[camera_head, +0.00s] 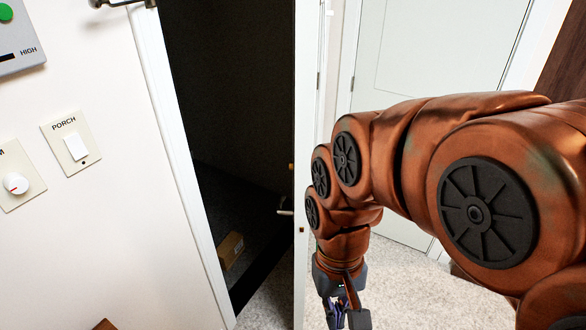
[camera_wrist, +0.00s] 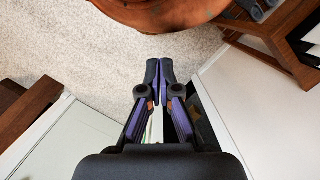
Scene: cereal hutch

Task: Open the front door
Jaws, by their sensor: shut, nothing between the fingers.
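A door (camera_head: 301,130) stands open and is seen nearly edge-on beside a dark doorway in the head view. A lever handle (camera_head: 286,211) shows on its dark side. I cannot tell for certain that it is the front door. My gripper (camera_head: 346,312) hangs low to the right of the door's edge, apart from the handle. In the wrist view my gripper (camera_wrist: 160,73) is shut and empty, with its fingertips together over the carpet. Pale panels show on both sides of it there. My arm hides part of the space behind it.
A small cardboard box (camera_head: 231,250) lies on the floor in the dark opening. A closed pale door (camera_head: 435,55) is at the back right. A wall with a porch switch (camera_head: 75,147) is on the left. Brown wooden furniture (camera_wrist: 280,45) and open carpet (camera_wrist: 70,50) show in the wrist view.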

